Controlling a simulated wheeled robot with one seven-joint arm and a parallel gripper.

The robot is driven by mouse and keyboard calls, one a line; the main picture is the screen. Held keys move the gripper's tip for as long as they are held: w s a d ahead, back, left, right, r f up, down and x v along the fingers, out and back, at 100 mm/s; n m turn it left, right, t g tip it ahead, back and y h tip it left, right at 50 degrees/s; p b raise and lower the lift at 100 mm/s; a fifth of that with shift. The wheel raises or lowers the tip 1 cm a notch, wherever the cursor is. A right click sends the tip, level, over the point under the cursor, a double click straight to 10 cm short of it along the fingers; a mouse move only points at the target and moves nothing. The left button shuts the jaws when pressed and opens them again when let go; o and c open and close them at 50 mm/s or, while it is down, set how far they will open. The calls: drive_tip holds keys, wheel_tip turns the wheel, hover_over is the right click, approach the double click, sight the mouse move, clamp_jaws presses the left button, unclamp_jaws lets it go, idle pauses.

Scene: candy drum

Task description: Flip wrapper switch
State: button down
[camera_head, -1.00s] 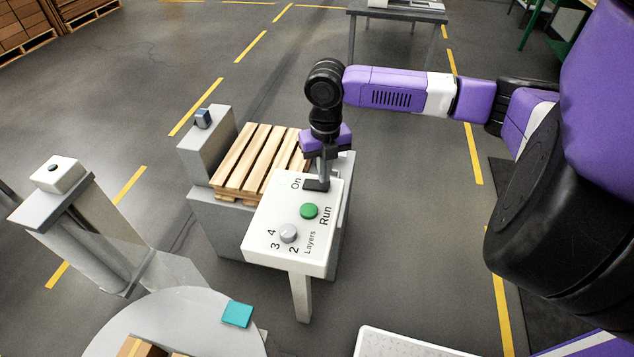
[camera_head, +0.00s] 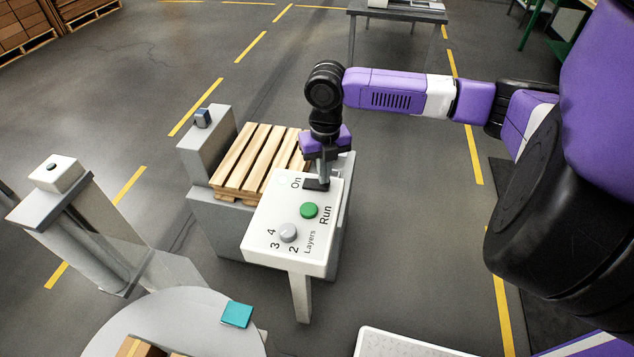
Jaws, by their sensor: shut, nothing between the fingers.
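The wrapper's white control panel (camera_head: 266,243) stands on a post at the middle of the view. It carries a green Run button (camera_head: 309,210), a grey Layers knob (camera_head: 288,232) with marks 2, 3 and 4, and a black switch (camera_head: 313,185) beside the word On. My gripper (camera_head: 323,182) points down at the switch from above. It is shut and empty, with its tips at or just over the switch. The tips partly cover the switch, so I cannot tell its exact position or whether they touch.
A wooden pallet (camera_head: 247,160) lies on the grey machine base (camera_head: 212,228) behind the panel. A grey post with a white box (camera_head: 55,174) stands at left. A round grey turntable (camera_head: 150,310) with a teal piece (camera_head: 237,314) is at front left. A white-topped surface (camera_head: 395,343) is at the front.

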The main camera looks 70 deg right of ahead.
drive_tip(key=shift+f+b, duration=0.4)
drive_tip(key=shift+f, duration=0.2)
drive_tip(key=shift+r, duration=0.1)
drive_tip(key=shift+r+p, duration=2.75)
drive_tip(key=shift+r, duration=0.7)
